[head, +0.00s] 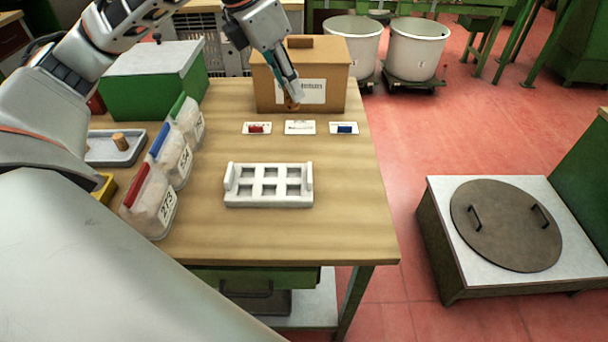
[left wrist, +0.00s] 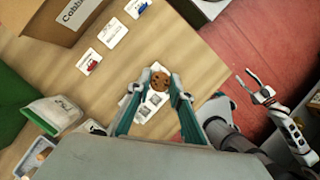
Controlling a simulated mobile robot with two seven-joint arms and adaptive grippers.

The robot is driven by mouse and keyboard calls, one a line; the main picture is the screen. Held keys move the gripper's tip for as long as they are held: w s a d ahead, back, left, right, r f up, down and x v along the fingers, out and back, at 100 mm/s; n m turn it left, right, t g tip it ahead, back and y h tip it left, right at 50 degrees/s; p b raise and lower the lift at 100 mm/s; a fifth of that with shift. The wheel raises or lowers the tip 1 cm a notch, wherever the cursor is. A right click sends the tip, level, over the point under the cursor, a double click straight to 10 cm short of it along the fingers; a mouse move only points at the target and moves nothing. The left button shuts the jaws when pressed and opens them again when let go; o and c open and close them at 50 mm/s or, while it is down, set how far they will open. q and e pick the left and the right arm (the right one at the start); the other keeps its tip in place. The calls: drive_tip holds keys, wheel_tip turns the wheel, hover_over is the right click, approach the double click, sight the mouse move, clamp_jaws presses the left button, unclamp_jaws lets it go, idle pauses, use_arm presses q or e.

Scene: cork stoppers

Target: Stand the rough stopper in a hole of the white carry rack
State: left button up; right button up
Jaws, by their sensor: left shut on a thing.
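My left gripper (head: 291,98) is shut on a brown stopper with dark specks, seen end-on in the left wrist view (left wrist: 160,82) between the fingertips. It looks rough. In the head view the gripper is in front of the cardboard box, beyond the rack. The white carry rack (head: 268,201) stands mid-table with several square holes, all looking empty; it also shows behind the held stopper in the left wrist view (left wrist: 143,116). Another cork stopper (head: 120,141) stands in a grey tray (head: 104,152) at left. My right gripper (left wrist: 253,84) looks open and empty over the red floor.
A cardboard box (head: 333,72) stands at the table's back. Three small cards (head: 300,127) lie before it, between box and rack. The table right of the rack is clear.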

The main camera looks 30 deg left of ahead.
use_arm(q)
wheel_tip(320, 180, down, 16)
drive_tip(key=b, duration=0.6)
wheel_tip(320, 180, down, 4)
drive_tip(key=shift+s+r+b, duration=0.1)
drive_tip(key=shift+r+b, duration=0.05)
drive_tip(key=shift+b, duration=0.85)
drive_tip(key=shift+f, duration=0.3)
drive_tip(key=shift+r, duration=0.2)
use_arm(e)
wheel_tip(320, 180, down, 7)
drive_tip(key=d, duration=0.1)
drive_tip(key=shift+s+f+h, duration=0.15)
drive_tip(key=shift+f+h, duration=0.05)
drive_tip(key=shift+h, duration=0.1)
use_arm(q)
drive_tip(key=shift+f, duration=0.1)
drive_tip(key=o, duration=0.4)
drive_tip(key=shift+f, duration=0.1)
